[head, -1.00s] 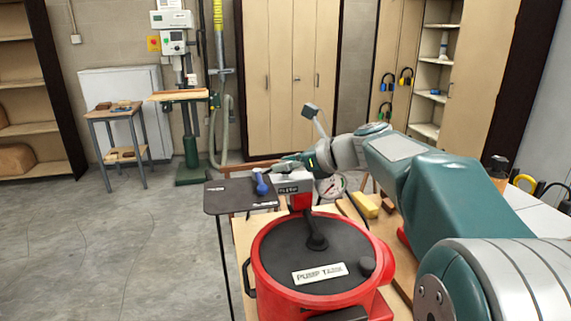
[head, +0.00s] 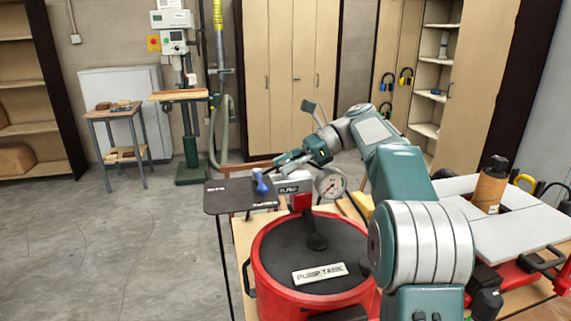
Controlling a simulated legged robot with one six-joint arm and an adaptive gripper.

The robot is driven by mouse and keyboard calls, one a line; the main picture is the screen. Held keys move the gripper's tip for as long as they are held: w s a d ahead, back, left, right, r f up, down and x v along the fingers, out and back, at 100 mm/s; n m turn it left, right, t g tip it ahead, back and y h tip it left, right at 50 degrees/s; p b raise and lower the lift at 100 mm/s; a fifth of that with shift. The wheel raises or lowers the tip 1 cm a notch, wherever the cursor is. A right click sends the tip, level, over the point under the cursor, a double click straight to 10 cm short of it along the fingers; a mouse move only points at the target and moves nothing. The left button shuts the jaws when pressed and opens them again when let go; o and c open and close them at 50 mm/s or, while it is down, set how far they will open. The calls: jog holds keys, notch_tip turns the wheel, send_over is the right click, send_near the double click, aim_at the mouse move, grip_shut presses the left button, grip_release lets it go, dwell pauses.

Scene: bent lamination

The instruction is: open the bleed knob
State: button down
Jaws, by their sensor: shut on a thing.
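A blue handle (head: 262,185) stands at the unit's left side. My gripper (head: 280,165) comes in from the upper right, just above the unit and beside the blue handle. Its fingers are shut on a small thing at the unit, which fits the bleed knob. The fingers mostly hide it, so its turn cannot be read.
A dark panel (head: 226,198) lies left of the unit. A yellow block (head: 364,206) is right of the gauge. A brown bottle (head: 490,184) stands on the white-topped bench (head: 525,222) at right. The floor at left is clear.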

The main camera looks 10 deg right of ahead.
jog(key=shift+f+n+g, duration=0.1)
jog(key=shift+n+g, duration=0.2)
dwell(0.4)
jog(key=shift+c, duration=1.3)
grip_release()
jog(key=shift+w, duration=0.15)
